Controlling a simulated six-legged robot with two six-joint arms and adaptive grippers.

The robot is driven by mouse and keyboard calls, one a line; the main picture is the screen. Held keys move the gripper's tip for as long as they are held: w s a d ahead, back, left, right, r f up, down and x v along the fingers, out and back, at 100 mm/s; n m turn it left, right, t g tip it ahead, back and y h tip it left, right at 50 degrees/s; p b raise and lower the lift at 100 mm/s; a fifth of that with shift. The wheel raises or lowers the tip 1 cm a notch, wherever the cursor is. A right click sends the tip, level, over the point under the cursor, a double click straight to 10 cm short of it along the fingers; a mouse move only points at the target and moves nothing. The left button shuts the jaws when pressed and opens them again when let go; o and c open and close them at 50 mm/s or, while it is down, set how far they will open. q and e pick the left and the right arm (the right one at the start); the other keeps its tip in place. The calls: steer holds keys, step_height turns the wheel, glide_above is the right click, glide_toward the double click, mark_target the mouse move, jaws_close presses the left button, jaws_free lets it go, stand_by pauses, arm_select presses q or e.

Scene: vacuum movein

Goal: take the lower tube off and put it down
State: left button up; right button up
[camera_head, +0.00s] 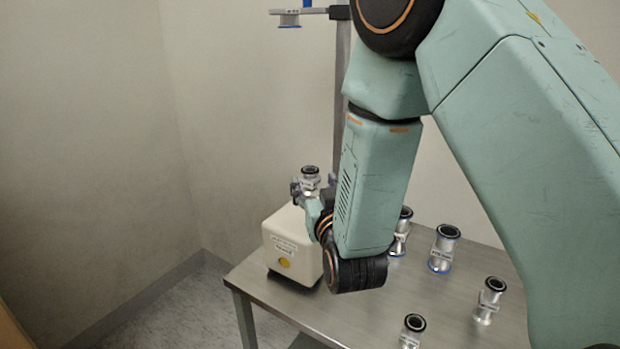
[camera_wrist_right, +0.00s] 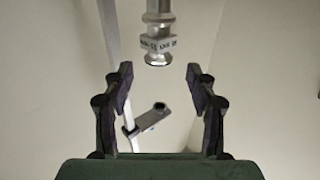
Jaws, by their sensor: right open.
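A short silver tube with a dark ring on top and a pale label (camera_head: 310,180) stands upright above the white box (camera_head: 284,240). It is the likely lower tube, and its foot is hidden behind my gripper. My right gripper (camera_head: 308,190) is at the tube's height, its fingers around or close beside it. In the right wrist view a labelled silver tube (camera_wrist_right: 158,42) shows ahead, lined up with the gap of my open right gripper (camera_wrist_right: 160,82). The fingers are apart and nothing is held between them. My left gripper is out of view.
A metal table (camera_head: 300,305) carries the box and several other tubes, including a blue-rimmed one (camera_head: 443,250) and one near the front (camera_head: 412,332). A tall post (camera_head: 341,90) behind carries a side bracket (camera_head: 290,18). My right arm hides part of the table.

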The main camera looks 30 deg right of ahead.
mark_target(312, 174)
steer(key=shift+w+r, duration=0.1)
steer(key=shift+w, duration=0.7)
steer(key=x, duration=0.2)
steer(key=d+b+x, duration=0.1)
steer(key=x, duration=0.1)
steer(key=shift+w+a, duration=0.15)
steer(key=shift+w, duration=0.15)
steer(key=shift+r, duration=0.1)
steer(key=shift+s, duration=0.1)
steer(key=shift+c, duration=0.7)
jaws_close()
